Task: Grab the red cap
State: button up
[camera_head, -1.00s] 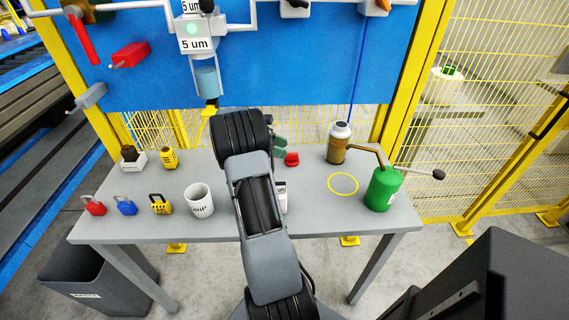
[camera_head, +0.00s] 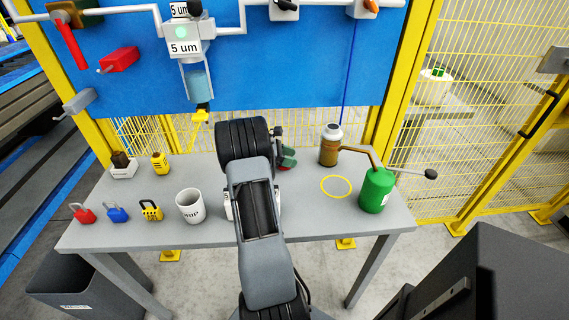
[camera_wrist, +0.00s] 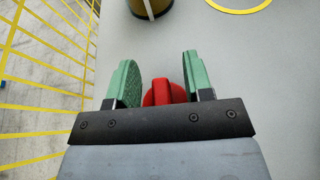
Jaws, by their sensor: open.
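The red cap (camera_wrist: 163,92) lies on the grey table. My gripper is open. In the head view my gripper (camera_head: 287,158) is low over the table, and only a sliver of the red cap (camera_head: 284,168) shows beside the green finger.
A brown bottle with a white top (camera_head: 330,146) stands right of my gripper. A white mug (camera_head: 190,206) and several padlocks stand left. A blue panel (camera_head: 270,80) rises behind.

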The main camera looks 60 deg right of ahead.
grip_shut()
dwell(0.3)
jog(key=shift+r, duration=0.1)
